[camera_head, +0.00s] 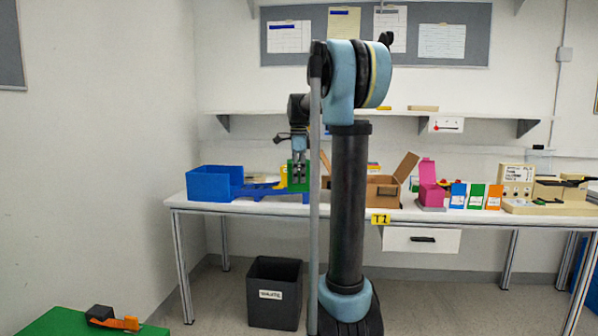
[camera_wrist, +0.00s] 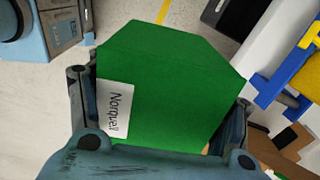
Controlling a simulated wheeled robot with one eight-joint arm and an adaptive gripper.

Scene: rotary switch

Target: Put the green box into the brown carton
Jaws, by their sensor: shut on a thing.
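My gripper (camera_wrist: 165,118) is shut on the green box (camera_wrist: 175,80), which fills the middle of the wrist view and bears a white label. In the head view my gripper (camera_head: 299,172) hangs over the back part of the table, with green of the box (camera_head: 292,186) showing around its fingers. The brown carton (camera_head: 385,191) stands on the table to the right of my gripper, its flaps open. My arm's column hides part of the carton. I cannot tell how far the box is above the table.
A blue bin (camera_head: 208,185) stands at the table's left end. A blue and yellow object (camera_head: 262,190) lies beside my gripper. A pink holder (camera_head: 430,190) and small coloured boxes (camera_head: 475,197) stand right of the carton. A dark waste bin (camera_head: 275,292) is on the floor.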

